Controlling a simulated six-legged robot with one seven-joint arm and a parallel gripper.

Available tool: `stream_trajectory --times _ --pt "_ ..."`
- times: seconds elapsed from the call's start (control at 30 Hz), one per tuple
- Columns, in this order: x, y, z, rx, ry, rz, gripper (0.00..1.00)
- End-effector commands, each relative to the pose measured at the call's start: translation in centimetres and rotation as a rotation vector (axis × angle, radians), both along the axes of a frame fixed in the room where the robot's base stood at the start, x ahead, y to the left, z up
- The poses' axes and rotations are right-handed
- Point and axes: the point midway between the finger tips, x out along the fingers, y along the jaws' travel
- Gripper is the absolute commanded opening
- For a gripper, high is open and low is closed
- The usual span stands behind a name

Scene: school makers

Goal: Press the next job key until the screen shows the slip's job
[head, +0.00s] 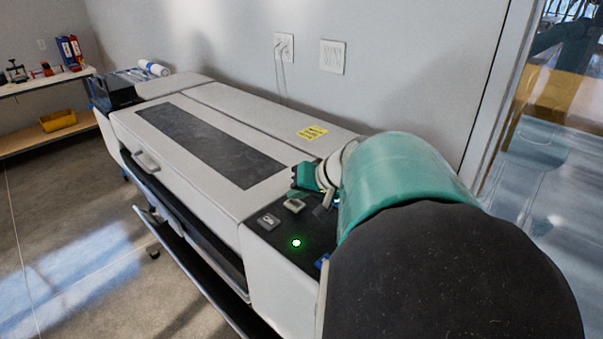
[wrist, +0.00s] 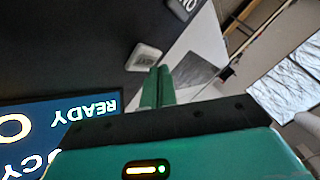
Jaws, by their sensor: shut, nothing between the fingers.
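The wide white printer (head: 215,190) has a black control panel at its near right end. On it are a light grey key (head: 294,205) and a second key with a marking (head: 268,221). The wrist view shows the grey key (wrist: 143,57) and part of the marked key (wrist: 183,8). My gripper (wrist: 158,70) is shut and empty, its green fingertips close beside the grey key; I cannot tell whether they touch. The screen (wrist: 35,115) appears upside down, reading READY, with a yellow ring and partly hidden letters. A yellow slip (head: 312,132) lies on the printer top, its writing too small to read.
A green light (head: 296,243) glows on the panel's front part. A wall with outlets (head: 284,47) stands behind the printer, and a glass partition (head: 545,130) is at right. A shelf (head: 40,85) stands far left. The floor in front is open.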

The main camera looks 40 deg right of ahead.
Motion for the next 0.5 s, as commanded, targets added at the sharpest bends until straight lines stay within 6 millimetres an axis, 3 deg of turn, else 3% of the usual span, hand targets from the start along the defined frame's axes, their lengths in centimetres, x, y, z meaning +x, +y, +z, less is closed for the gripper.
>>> stream_trajectory --times 0.23,0.5 --pt "0.0 0.0 0.2 -0.001 0.000 0.001 0.00" --pt "0.0 0.0 2.5 -0.003 -0.001 0.002 0.00"
